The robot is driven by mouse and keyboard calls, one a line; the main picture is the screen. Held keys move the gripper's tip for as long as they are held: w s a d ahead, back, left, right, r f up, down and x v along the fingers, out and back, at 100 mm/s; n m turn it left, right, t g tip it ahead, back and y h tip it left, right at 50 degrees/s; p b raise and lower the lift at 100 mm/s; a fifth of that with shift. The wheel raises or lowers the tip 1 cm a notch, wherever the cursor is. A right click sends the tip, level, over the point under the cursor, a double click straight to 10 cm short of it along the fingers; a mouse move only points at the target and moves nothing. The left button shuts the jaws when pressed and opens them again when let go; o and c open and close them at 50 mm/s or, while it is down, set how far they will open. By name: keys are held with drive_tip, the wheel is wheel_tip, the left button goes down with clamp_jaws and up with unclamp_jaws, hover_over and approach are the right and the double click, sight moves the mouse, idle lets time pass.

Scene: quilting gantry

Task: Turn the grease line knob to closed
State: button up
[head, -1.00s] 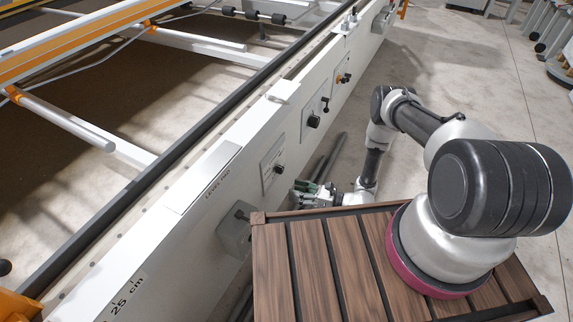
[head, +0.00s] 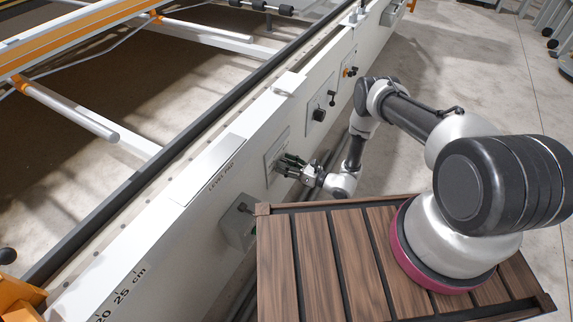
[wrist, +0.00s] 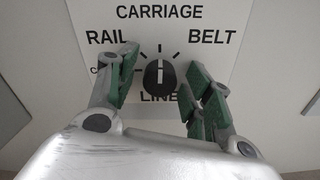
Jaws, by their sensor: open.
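The grease line knob (wrist: 157,78) is a dark round knob on a white label plate (wrist: 160,28), centred in the wrist view. Its light pointer line stands upright, toward the word CARRIAGE. RAIL is at the left, BELT at the right and LINE below. A label beginning with C at the left is mostly hidden by a finger. My gripper (wrist: 160,88) is open, with one green-padded finger on each side of the knob; contact cannot be told. In the head view my gripper (head: 285,162) is at the plate (head: 276,146) and hides the knob.
A grey box (head: 237,226) juts out nearer me. My slatted wooden deck is below the arm.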

drive_tip(key=c, duration=1)
drive_tip(key=shift+n, duration=0.3)
drive_tip(key=n, duration=0.3)
drive_tip(key=shift+n, duration=0.4)
drive_tip(key=n, duration=1.3)
drive_tip(key=shift+n, duration=0.3)
drive_tip(key=shift+d, duration=0.1)
